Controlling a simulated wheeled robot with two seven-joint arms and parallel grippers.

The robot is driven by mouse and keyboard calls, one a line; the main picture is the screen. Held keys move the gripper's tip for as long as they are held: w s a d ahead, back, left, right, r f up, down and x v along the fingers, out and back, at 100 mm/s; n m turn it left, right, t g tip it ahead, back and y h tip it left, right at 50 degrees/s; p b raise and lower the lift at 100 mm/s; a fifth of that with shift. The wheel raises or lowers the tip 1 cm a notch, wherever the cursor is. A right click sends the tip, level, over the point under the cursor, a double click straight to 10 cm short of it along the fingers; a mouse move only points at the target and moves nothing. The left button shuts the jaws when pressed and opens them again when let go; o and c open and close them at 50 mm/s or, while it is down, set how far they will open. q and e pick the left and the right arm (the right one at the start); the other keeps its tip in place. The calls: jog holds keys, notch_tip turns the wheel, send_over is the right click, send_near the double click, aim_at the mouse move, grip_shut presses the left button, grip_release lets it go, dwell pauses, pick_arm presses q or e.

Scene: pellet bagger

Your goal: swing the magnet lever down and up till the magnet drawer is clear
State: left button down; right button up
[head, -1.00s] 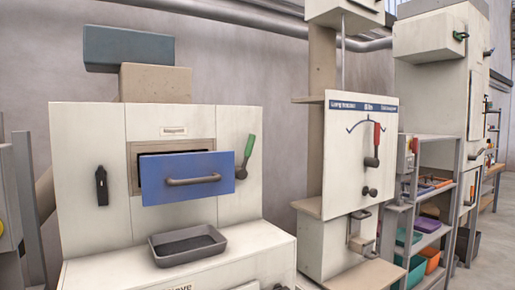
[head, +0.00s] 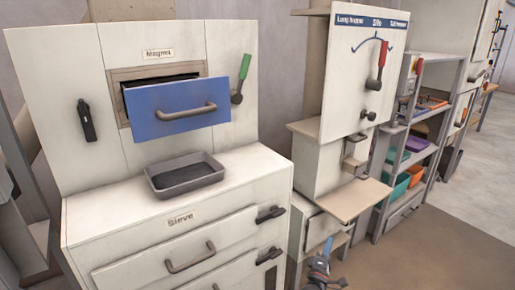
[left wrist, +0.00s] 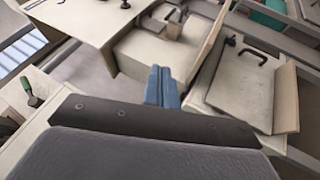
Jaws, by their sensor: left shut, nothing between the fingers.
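The magnet drawer (head: 180,108) has a blue front with a grey bar handle and stands pulled out of its slot under the Magnet label. Dark material shows at its top edge; the rest of the inside is hidden. The magnet lever (head: 241,78), green-gripped, points up on the panel just right of the drawer. My left gripper (head: 327,246) is low at the bottom, right of the cabinet and well apart from the lever. Its blue fingers (left wrist: 163,86) are together and empty in the left wrist view. My right gripper is not in view.
A grey tray (head: 185,176) rests on the ledge below the drawer. Sieve drawers (head: 180,245) are beneath it. A black lever (head: 86,120) is on the left panel. The silo panel (head: 358,80) with a red-gripped lever and a shelf (head: 345,192) stand to the right.

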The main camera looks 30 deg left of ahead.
pick_arm(q)
jog(key=w+a+r+m+g+y+p, duration=0.3)
jog(key=a+r+m+g+y, duration=0.5)
jog(key=r, duration=1)
jog(key=w+a+r+m+g+y+p, duration=0.35)
jog(key=a+r+m+g, duration=0.4)
jog(key=r, duration=1.05)
jog(key=w+a+r+m+g+y+p, duration=0.35)
jog(key=a+r+m+g+y, duration=0.25)
jog(key=r+g, duration=0.8)
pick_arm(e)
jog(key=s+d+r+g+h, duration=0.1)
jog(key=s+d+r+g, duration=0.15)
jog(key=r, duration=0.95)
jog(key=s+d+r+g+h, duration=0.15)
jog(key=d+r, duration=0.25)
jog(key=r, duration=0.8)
pick_arm(q)
jog(key=s+a+r+t+p, duration=0.3)
jog(key=a+r+p, duration=0.3)
jog(key=a, duration=0.5)
jog(key=shift+s+a+r+p, duration=0.15)
jog(key=shift+s+a+p, duration=0.25)
jog(key=shift+s, duration=0.5)
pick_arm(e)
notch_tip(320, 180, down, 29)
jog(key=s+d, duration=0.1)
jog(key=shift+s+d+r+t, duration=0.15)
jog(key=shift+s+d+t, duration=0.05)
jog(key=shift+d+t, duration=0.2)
